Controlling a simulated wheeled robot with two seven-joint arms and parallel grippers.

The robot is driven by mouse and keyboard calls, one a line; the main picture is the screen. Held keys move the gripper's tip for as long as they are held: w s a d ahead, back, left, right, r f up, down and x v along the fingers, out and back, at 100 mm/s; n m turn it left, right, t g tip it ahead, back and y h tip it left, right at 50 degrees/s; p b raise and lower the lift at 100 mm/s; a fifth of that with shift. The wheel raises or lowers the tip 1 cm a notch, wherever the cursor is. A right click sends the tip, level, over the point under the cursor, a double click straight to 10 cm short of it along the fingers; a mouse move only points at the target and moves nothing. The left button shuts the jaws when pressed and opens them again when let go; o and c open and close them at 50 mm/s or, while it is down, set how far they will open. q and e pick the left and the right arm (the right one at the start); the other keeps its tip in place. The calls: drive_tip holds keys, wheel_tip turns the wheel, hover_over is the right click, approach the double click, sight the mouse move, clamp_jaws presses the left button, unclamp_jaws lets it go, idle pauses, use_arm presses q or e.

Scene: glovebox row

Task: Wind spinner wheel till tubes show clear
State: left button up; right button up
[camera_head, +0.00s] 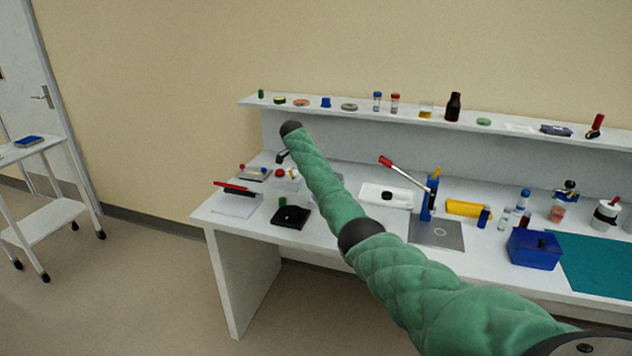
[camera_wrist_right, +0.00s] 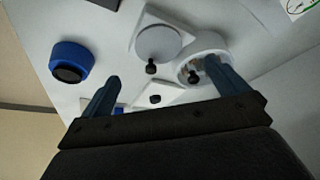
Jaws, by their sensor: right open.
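In the right wrist view, my right gripper (camera_wrist_right: 161,70) is open, its two blue fingers apart with nothing held. Beyond the fingers is a white device with a flat round disc (camera_wrist_right: 160,43) and a black knob (camera_wrist_right: 151,67) at its edge. Beside it is a white round ring-shaped part (camera_wrist_right: 203,48) with another black knob (camera_wrist_right: 194,77); the right finger overlaps it in the picture. I cannot tell if they touch, or which part is the spinner wheel. No tubes show clearly there. In the head view, my right arm reaches across the bench's left part and hides much there. My left gripper is not in view.
A blue round pot (camera_wrist_right: 70,62) with a dark top lies left of the fingers in the wrist view. In the head view, the bench holds a black pad (camera_head: 291,217), a lever press (camera_head: 428,200), a blue box (camera_head: 533,250) and a teal mat (camera_head: 600,265). A shelf (camera_head: 360,112) runs behind.

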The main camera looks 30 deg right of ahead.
drive_tip(key=s+d+r+y+p, duration=0.1)
drive_tip(key=d+r+p, duration=0.3)
drive_tip(key=d, duration=0.1)
drive_tip(key=f+n+y, duration=0.1)
drive_tip(key=n, duration=0.3)
drive_tip(key=f+n+y, duration=0.1)
drive_tip(key=n, duration=0.3)
drive_tip(key=f+n+y, duration=0.1)
drive_tip(key=f+n, duration=0.1)
drive_tip(key=n, duration=0.3)
drive_tip(key=shift+a, duration=0.35)
drive_tip(key=n, duration=0.3)
drive_tip(key=shift+w+a+t, duration=0.1)
drive_tip(key=shift+a+t, duration=0.05)
drive_tip(key=shift+t, duration=0.15)
drive_tip(key=shift+n, duration=1)
wheel_tip(320, 180, down, 6)
drive_tip(key=shift+r+p, duration=0.1)
drive_tip(key=shift+p, duration=0.85)
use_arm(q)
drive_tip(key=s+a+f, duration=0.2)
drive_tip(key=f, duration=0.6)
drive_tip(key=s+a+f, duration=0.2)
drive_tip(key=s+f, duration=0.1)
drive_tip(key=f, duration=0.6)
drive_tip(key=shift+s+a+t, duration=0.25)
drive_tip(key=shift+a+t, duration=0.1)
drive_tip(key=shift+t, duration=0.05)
use_arm(e)
drive_tip(key=shift+f, duration=1)
